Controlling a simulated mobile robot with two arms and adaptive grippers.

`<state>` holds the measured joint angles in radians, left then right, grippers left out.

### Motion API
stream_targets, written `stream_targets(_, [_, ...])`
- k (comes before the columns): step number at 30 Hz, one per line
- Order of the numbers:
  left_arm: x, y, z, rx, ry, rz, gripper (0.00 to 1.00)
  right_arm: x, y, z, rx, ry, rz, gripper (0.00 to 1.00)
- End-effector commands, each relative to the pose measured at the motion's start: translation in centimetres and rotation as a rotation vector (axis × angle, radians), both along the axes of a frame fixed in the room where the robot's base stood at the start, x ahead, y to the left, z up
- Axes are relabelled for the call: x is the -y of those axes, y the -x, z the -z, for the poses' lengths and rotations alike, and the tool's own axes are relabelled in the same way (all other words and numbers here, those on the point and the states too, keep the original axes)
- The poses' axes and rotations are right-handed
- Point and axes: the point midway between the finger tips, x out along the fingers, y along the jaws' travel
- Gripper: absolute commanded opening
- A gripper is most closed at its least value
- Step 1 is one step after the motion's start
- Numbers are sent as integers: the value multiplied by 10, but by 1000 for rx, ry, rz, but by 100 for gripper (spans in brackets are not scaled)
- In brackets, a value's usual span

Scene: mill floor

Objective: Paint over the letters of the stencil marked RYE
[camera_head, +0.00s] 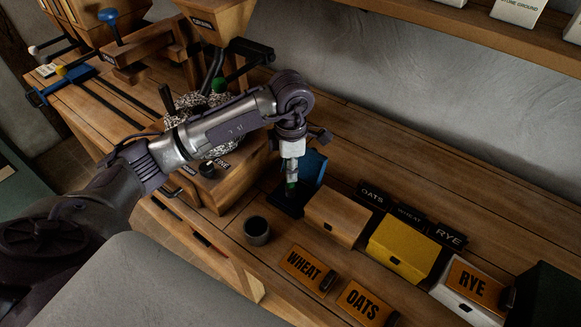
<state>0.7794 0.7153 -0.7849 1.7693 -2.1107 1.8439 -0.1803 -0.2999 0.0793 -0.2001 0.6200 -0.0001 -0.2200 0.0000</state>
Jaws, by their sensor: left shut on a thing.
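The orange stencil marked RYE (472,284) lies on the top of a white box (453,300) at the lower right; its letters look dark. My left gripper (291,148) points down in the middle of the view, left of the boxes and well away from that stencil. It is shut on a slim upright brush-like tool (291,174) with a green part, over a small black base (286,204). Whether the tool's lower end touches the base is unclear. A dark cup (257,230) stands on the bench below left. My right gripper is out of view.
Orange stencils marked WHEAT (306,268) and OATS (363,302) lie on the bench front. A brown box (337,216) and a yellow box (402,247) stand left of the white one, with black name plates (451,236) behind. A dark block (556,296) stands at far right.

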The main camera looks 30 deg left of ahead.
Motion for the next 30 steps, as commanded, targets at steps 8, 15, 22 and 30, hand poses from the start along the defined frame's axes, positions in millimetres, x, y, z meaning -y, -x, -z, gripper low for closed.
stream_targets(8, [0,1,2,-3,-1,1,0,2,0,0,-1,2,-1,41])
stream_targets(15, [0,1,1,-4,-1,1,0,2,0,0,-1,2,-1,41])
stream_targets(22, [0,0,-15,-1,-1,1,0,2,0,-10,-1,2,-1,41])
stream_targets(30, [0,0,-37,-1,-2,1,0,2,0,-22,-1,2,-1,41])
